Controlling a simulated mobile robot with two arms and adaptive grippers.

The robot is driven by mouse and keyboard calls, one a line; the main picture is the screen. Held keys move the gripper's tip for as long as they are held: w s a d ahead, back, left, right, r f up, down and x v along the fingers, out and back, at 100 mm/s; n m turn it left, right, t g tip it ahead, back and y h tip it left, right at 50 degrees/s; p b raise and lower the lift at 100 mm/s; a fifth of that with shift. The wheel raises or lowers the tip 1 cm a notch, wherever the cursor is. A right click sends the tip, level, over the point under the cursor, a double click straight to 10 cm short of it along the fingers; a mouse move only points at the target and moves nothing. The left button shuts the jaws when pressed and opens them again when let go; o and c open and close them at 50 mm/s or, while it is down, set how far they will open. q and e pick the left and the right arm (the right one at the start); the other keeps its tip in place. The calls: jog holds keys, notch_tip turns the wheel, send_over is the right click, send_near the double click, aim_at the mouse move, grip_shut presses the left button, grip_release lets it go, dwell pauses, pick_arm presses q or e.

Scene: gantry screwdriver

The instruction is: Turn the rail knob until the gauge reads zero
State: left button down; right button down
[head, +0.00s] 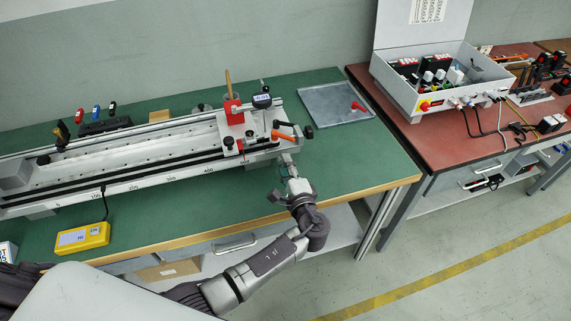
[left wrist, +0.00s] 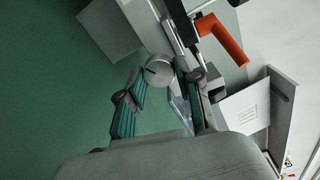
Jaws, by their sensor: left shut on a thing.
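A measuring rail (head: 140,150) with a scale lies along the green bench. My left gripper (head: 288,166) is at the front of the rail's right end, below the red-levered carriage. In the left wrist view, a round silver knob (left wrist: 158,70) with a dark mark on its face sits between the fingertips, and my left gripper is shut on it. In the head view the gripper mostly hides the knob. A yellow box with a display (head: 82,238) stands in front of the rail, joined to it by a cable. Its reading is too small to tell. My right gripper is not in view.
An orange lever (head: 284,136) sticks out close above my left gripper; it also shows in the left wrist view (left wrist: 222,38). A grey tray (head: 335,104) lies right of the rail. A red-topped bench (head: 440,140) with an open case stands further right.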

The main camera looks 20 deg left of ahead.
pick_arm(q)
jog(key=shift+m, duration=0.6)
jog(key=c, duration=0.8)
grip_release()
jog(key=v, duration=1.2)
jog(key=shift+d, duration=0.1)
